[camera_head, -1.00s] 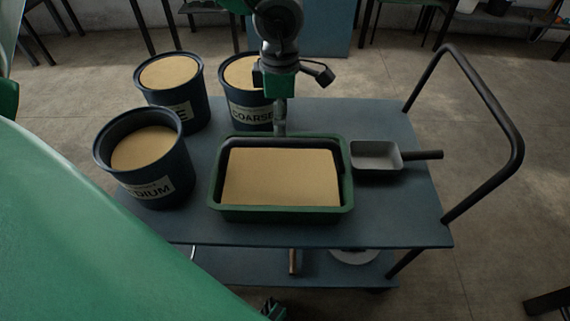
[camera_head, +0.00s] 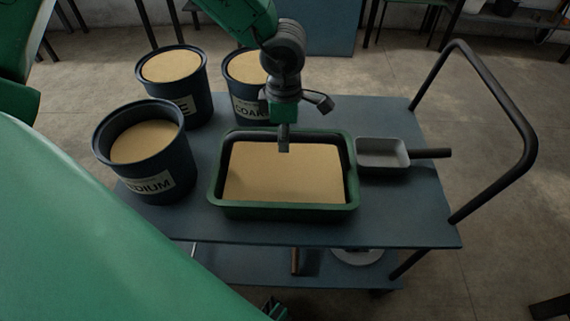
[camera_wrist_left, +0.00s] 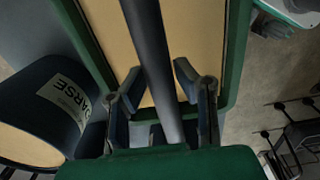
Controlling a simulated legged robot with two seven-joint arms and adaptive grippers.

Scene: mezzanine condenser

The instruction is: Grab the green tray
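The green tray (camera_head: 283,211) lies flat on the cart, filled with tan sand. My left gripper (camera_head: 284,146) points down at the tray's far side, overlapping the far rim and the sand's far edge in the head view. Contact with the rim cannot be told. In the left wrist view my left gripper (camera_wrist_left: 156,84) has its two fingers spread apart over the tray (camera_wrist_left: 236,60). A dark bar (camera_wrist_left: 150,50) runs between the fingers; what it belongs to is unclear. No hold on the tray shows. My right gripper is not clearly seen.
Tan-filled buckets stand left and behind: a MEDIUM bucket (camera_head: 165,182), a COARSE bucket (camera_head: 246,106) and another (camera_head: 196,108). A grey scoop (camera_head: 383,160) lies right of the tray. The cart's handle rail (camera_head: 527,150) rises at the right. The cart top (camera_head: 400,222) is clear front right.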

